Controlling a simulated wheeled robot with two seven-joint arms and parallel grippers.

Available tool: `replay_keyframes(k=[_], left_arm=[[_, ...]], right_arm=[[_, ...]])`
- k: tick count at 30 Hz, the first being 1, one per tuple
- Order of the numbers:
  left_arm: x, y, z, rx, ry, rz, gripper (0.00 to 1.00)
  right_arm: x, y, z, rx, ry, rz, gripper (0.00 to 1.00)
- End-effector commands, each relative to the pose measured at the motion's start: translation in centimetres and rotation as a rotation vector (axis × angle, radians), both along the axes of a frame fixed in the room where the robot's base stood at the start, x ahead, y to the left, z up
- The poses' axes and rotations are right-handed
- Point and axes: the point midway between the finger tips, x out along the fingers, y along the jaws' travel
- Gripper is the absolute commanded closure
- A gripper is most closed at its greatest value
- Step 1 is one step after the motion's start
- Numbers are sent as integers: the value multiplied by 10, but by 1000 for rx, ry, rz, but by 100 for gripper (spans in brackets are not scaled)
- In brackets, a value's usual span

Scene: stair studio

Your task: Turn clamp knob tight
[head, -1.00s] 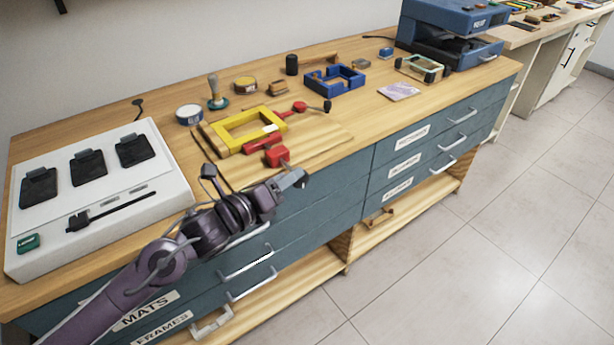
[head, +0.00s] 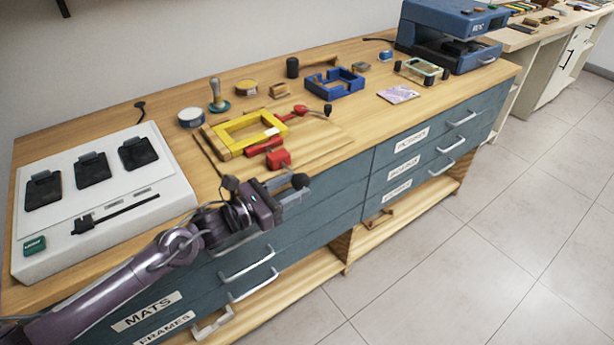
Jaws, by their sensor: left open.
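A yellow frame (head: 232,150) lies on a wooden board on the workbench. A red clamp (head: 278,158) sits at its near side, by the bench's front edge. A dark round knob (head: 300,181) shows just in front of the red block, at the bench edge. A second red clamp piece (head: 300,109) with a black knob (head: 327,110) is at the frame's far right corner. My left gripper (head: 290,194) is open, with its grey fingers just below the near knob. I cannot tell whether they touch it. My right gripper is out of view.
A white tray (head: 60,225) with black pads fills the bench's left end. A blue frame (head: 340,90), a round tin (head: 190,117) and a stamp (head: 216,100) stand behind. A blue press (head: 440,45) is at the back right. Drawer handles (head: 245,262) jut out below.

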Motion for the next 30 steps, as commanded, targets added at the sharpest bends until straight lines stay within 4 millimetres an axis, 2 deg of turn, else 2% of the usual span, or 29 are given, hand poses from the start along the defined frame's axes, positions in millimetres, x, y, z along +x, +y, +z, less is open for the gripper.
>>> replay_keyframes(k=[3, 9, 19, 20, 27, 30], left_arm=[[13, -18, 2, -1, 1, 0, 56], [25, -33, 1, 0, 1, 1, 56], [27, -36, 0, 2, 1, 1, 56], [27, -36, 0, 2, 1, 1, 58], [26, -36, 0, 1, 2, -2, 89], [25, -37, -1, 1, 3, -3, 92]], right_arm=[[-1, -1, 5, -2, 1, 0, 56], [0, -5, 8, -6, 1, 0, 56], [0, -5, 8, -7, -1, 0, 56], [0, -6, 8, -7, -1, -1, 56], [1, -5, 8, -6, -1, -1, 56], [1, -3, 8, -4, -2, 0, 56]])
